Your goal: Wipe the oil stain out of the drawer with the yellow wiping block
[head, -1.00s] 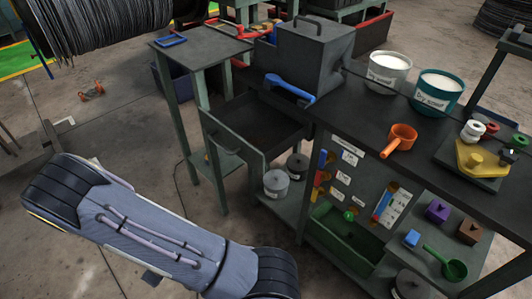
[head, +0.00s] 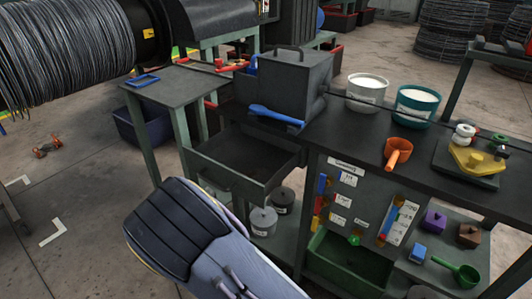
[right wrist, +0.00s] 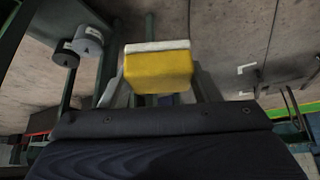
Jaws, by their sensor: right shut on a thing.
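The open drawer (head: 246,156) sticks out to the left from under the dark workbench in the head view. Its floor is dark, and I cannot make out an oil stain on it. The yellow wiping block (right wrist: 158,72), with a white layer along one side, shows in the right wrist view. My right gripper (right wrist: 158,88) is shut on the block, one finger on each side. Neither the block nor the right gripper shows in the head view, where a large grey arm link of mine fills the lower middle. My left gripper is in no view.
The workbench (head: 345,133) carries a blue scoop (head: 276,115), two tubs and an orange scoop (head: 397,153). Grey cans (head: 263,221) stand below the drawer. A side table (head: 180,86) stands at left. Open floor lies at the far left.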

